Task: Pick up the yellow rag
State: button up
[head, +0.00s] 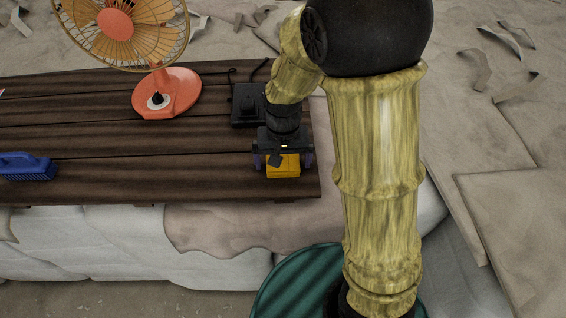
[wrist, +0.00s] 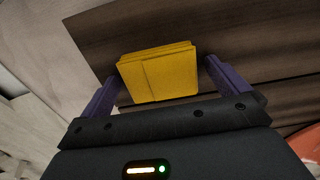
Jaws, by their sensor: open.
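The yellow rag (head: 285,170) is a folded, layered square near the right front corner of the dark wooden table (head: 200,182). In the wrist view the rag (wrist: 158,74) lies between the two purple fingers of my gripper (wrist: 158,78). The gripper is open, with one finger on each side of the rag. A small gap shows on both sides, so the fingers appear apart from it. In the head view my gripper (head: 284,158) is over the rag and partly covers its back edge.
An orange fan (head: 167,93) stands at the back of the table. A black device (head: 247,105) with a cable lies just behind my gripper. A blue brush (head: 28,168) is at the front left. The table's middle front is clear. A light stone block (head: 120,240) is below its front edge.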

jog(key=c, duration=1.1)
notch_tip(320, 180, up, 10)
jog(key=shift+b, duration=0.8)
jog(key=o, duration=0.4)
jog(key=shift+c, duration=1)
